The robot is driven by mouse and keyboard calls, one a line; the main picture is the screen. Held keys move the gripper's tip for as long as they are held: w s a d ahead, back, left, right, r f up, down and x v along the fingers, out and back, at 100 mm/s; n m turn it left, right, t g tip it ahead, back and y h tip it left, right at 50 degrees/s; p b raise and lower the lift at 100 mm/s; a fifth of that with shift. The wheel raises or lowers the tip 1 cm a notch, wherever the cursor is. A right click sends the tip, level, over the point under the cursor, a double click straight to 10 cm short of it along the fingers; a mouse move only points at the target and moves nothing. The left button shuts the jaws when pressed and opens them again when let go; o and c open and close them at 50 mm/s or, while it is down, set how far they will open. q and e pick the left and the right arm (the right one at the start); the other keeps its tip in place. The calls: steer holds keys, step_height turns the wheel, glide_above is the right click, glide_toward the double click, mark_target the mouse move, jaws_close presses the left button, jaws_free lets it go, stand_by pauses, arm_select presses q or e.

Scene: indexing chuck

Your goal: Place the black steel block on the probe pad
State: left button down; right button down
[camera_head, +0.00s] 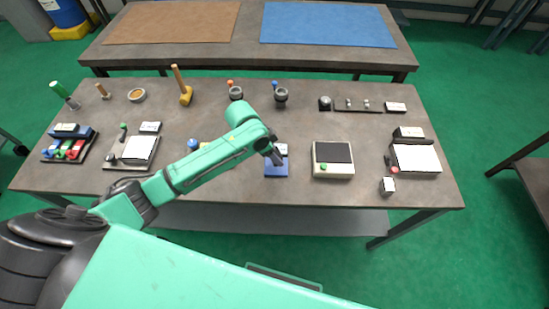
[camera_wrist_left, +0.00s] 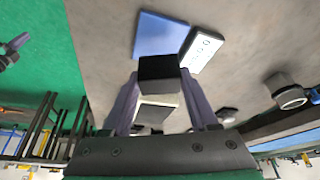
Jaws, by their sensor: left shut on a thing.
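My left gripper (camera_wrist_left: 160,95) is shut on the black steel block (camera_wrist_left: 158,68), with a finger on each side of it. In the head view the gripper (camera_head: 274,157) hangs over a small blue pad (camera_head: 276,171) near the table's front middle. The blue pad also shows just beyond the block in the left wrist view (camera_wrist_left: 158,35). I cannot tell whether the block touches it. No label readable here says which thing is the probe pad. My right gripper is not in view.
A white card with marks (camera_wrist_left: 205,48) lies beside the blue pad. A beige device with a dark top (camera_head: 333,174) stands just right of it. White plates with small parts stand at left and right. Hammer and knobs line the back. Bare tabletop (camera_head: 220,120) lies between.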

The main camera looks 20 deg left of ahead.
arm_select(q)
steer(key=f, duration=0.3)
steer(key=shift+w+d+f, duration=0.1)
steer(key=shift+w+f, duration=0.1)
steer(key=shift+f, duration=0.2)
steer(key=shift+s, duration=0.1)
steer(key=shift+c, duration=0.8)
jaws_free()
steer(key=shift+f, duration=0.1)
steer(key=shift+r, duration=0.2)
steer(key=v, duration=1.2)
